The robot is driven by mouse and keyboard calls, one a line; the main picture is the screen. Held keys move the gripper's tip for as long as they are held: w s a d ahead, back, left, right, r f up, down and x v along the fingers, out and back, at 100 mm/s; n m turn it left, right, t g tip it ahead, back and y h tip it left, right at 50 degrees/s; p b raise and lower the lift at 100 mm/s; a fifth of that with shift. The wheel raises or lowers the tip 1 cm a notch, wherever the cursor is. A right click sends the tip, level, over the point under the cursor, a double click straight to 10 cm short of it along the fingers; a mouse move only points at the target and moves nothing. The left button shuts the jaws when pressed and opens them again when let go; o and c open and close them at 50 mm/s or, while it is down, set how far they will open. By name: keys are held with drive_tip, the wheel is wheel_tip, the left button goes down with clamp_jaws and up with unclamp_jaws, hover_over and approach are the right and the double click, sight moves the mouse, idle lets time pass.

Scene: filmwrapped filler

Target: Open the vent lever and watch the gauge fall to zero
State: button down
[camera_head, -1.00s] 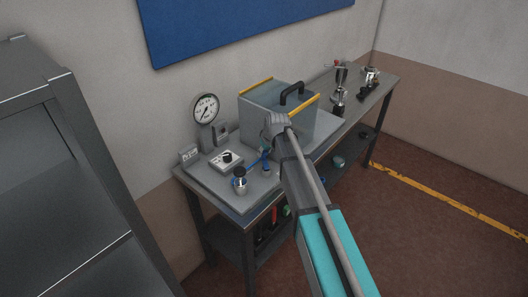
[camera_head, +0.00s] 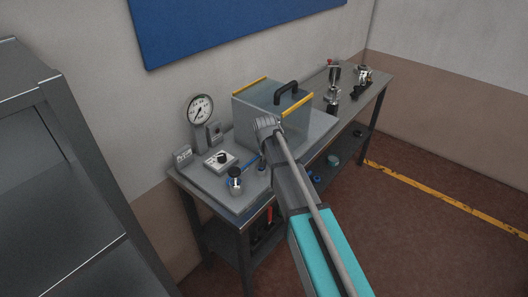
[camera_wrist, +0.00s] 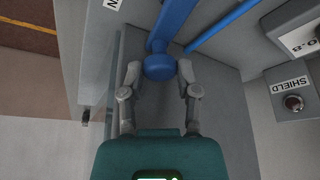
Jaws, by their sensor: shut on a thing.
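The blue vent lever (camera_wrist: 172,30) ends in a round knob (camera_wrist: 158,68) in the wrist view. My gripper (camera_wrist: 160,76) has one finger on each side of this knob and is shut on it. In the head view my arm hides most of the gripper and lever at the front of the bench. The round white gauge (camera_head: 199,109) stands upright at the bench's back left. Its black needle shows, but the numbers are too small to read surely.
A clear-sided box (camera_head: 262,112) with yellow edges and a black handle stands behind my arm. A dial box (camera_head: 221,160) and a small metal canister (camera_head: 234,179) are to the left. Metal fittings (camera_head: 332,88) stand at the bench's far right. A grey cabinet (camera_head: 60,170) is at left.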

drive_tip(key=shift+s+d+m+h, duration=0.15)
drive_tip(key=shift+m+h, duration=0.05)
drive_tip(key=shift+m, duration=0.35)
drive_tip(key=shift+s+d+m+h, duration=0.1)
drive_tip(key=shift+d+m+h, duration=0.1)
drive_tip(key=shift+m, duration=0.35)
drive_tip(key=shift+c, duration=1.8)
unclamp_jaws()
drive_tip(key=shift+a, duration=0.1)
